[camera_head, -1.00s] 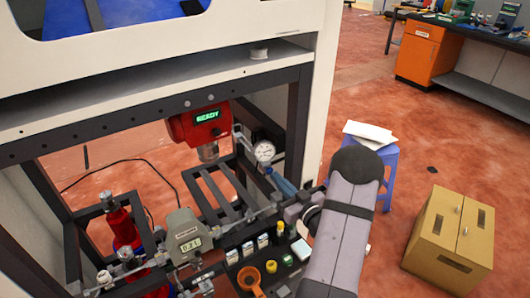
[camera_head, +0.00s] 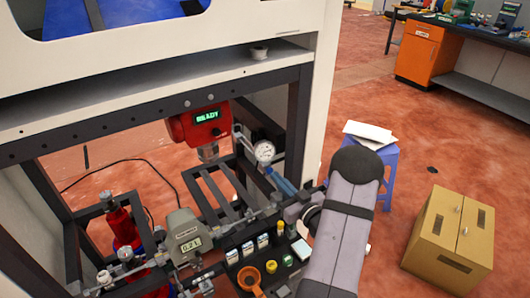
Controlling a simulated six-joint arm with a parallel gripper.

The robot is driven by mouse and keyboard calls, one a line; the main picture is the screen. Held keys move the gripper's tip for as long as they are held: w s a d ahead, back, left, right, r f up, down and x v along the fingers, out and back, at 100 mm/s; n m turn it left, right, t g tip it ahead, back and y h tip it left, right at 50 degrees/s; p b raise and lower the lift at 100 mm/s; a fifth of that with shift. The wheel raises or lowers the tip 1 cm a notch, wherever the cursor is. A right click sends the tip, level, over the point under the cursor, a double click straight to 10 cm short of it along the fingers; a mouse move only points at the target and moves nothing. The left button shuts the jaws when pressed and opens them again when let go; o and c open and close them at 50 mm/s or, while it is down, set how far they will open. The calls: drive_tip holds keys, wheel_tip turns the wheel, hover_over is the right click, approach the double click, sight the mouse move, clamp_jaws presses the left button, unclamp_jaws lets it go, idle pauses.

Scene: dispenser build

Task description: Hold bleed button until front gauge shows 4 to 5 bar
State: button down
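A round white-faced front gauge (camera_head: 264,152) sits at the right side of the dark frame, under the white cabinet. Its needle is too small to read. A blue-handled part (camera_head: 283,183) sits just below it. I cannot tell which part is the bleed button. My grey arm rises from the bottom right and bends at a black elbow. My gripper (camera_head: 292,212) is a small dark shape at the left of the wrist, beside the dark rail and below the gauge. Its fingers are too small and dark to tell open from shut, or whether they touch anything.
A red unit (camera_head: 200,123) with a lit green display hangs behind the rail. A grey meter (camera_head: 185,238) stands left. A blue stool (camera_head: 378,165) and cardboard box (camera_head: 450,240) stand right.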

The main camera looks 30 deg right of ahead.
drive_tip(key=shift+w, duration=0.8)
idle(0.4)
drive_tip(key=shift+s, duration=0.1)
idle(1.1)
drive_tip(key=shift+s, duration=0.7)
drive_tip(key=shift+w, duration=0.75)
idle(3.7)
drive_tip(key=shift+s, duration=0.8)
